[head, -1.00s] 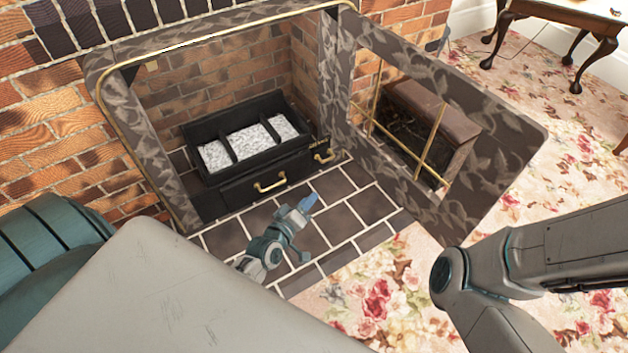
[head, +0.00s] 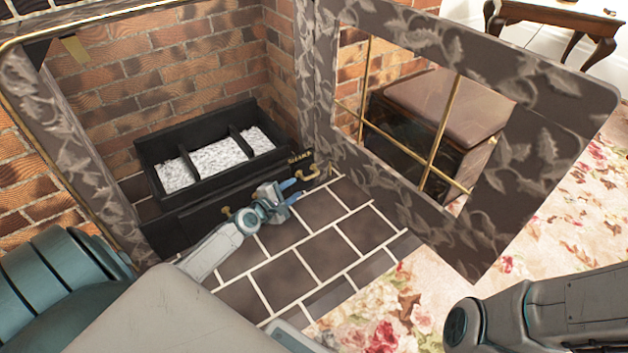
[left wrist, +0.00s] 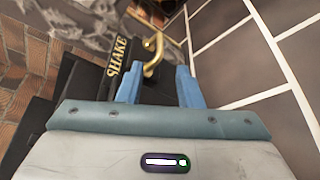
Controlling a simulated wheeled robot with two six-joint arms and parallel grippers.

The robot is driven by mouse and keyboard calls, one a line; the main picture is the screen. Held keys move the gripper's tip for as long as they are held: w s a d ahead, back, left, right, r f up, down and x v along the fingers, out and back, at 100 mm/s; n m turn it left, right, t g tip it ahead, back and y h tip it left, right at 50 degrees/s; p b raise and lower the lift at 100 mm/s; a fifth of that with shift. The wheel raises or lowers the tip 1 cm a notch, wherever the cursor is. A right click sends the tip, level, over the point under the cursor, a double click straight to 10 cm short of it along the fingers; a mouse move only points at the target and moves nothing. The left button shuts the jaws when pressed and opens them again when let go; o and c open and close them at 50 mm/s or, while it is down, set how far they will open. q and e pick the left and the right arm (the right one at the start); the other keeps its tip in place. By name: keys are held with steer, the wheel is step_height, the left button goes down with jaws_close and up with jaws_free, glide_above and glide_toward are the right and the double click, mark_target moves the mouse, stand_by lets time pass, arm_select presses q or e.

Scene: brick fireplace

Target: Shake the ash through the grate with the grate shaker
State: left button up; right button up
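The black grate (head: 165,203) stands in the fireplace, with pale grey ash (head: 218,154) lying between its dark bars. The brass grate shaker handle (head: 313,173) sticks out at its right front corner. In the left wrist view the brass handle (left wrist: 153,52) is beside gold SHAKE lettering (left wrist: 117,56). My left gripper (head: 291,191) is open and empty, just short of the handle. In the left wrist view its blue fingers (left wrist: 158,73) are apart, with the handle just beyond the gap. My right gripper is out of view; only my right arm shows.
A drawer below the grate has a brass pull (head: 227,211), partly hidden by my left gripper. The patterned fire door (head: 425,215) stands open on the right. Dark hearth tiles (head: 325,215) are clear in front. A wooden table (head: 550,14) is at the far right.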

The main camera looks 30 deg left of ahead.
mark_target(310, 177)
arm_select(q)
steer(key=b+x, duration=0.3)
steer(key=x, duration=0.5)
steer(key=shift+w+f, duration=0.25)
steer(key=shift+w+d, duration=0.1)
steer(key=shift+w, duration=0.55)
steer(key=shift+c, duration=0.4)
steer(key=shift+s, duration=0.1)
jaws_close()
